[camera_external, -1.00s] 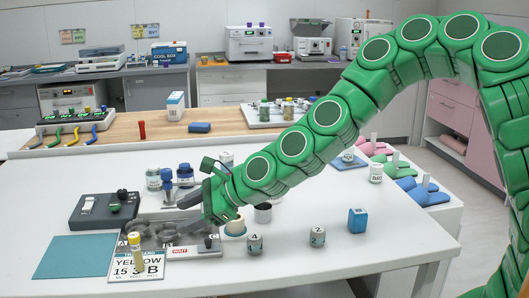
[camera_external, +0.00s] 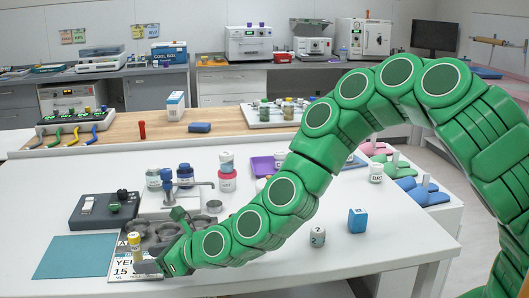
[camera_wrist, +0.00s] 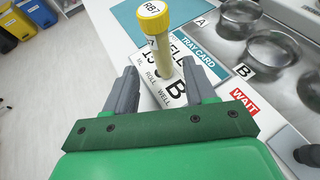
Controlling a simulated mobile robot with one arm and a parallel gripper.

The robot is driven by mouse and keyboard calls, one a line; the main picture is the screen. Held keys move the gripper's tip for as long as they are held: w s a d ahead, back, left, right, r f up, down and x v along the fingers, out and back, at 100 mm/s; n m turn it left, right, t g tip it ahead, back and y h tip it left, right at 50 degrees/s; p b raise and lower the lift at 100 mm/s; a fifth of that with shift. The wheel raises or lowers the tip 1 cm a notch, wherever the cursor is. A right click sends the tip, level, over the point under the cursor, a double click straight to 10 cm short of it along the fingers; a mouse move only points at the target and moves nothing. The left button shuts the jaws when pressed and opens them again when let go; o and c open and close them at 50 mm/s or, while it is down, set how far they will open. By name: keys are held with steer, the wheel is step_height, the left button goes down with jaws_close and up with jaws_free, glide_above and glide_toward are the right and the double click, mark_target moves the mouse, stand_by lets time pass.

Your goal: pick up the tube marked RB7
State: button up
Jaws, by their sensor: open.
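A tube with a yellow cap (camera_wrist: 153,18) stands upright on the white tray card (camera_wrist: 140,20). Its cap label begins with "RB"; the last character is hard to read. In the external view the tube (camera_external: 135,246) stands at the table's front left, just left of my gripper (camera_external: 152,262). In the wrist view my gripper (camera_wrist: 160,72) is open and low, its grey fingers to either side of the tube's lower part. The tube appears at or just beyond the fingertips; I cannot tell whether they touch it.
A metal tray with round wells (camera_wrist: 268,52) and a red WAIT label (camera_wrist: 244,102) lie right of the tube in the wrist view. A teal mat (camera_external: 74,257) and a dark grey device (camera_external: 104,211) are to the left. Small jars stand behind the tray.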

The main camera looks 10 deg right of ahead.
mark_target(141, 254)
steer(key=shift+w+a+f, duration=0.1)
steer(key=shift+w+a, duration=0.45)
steer(key=shift+a, duration=0.3)
steer(key=shift+w+a+f, duration=0.1)
steer(key=shift+w+a, duration=0.45)
steer(key=shift+a, duration=0.25)
steer(key=shift+x, duration=1.05)
jaws_close()
steer(key=shift+r, duration=0.1)
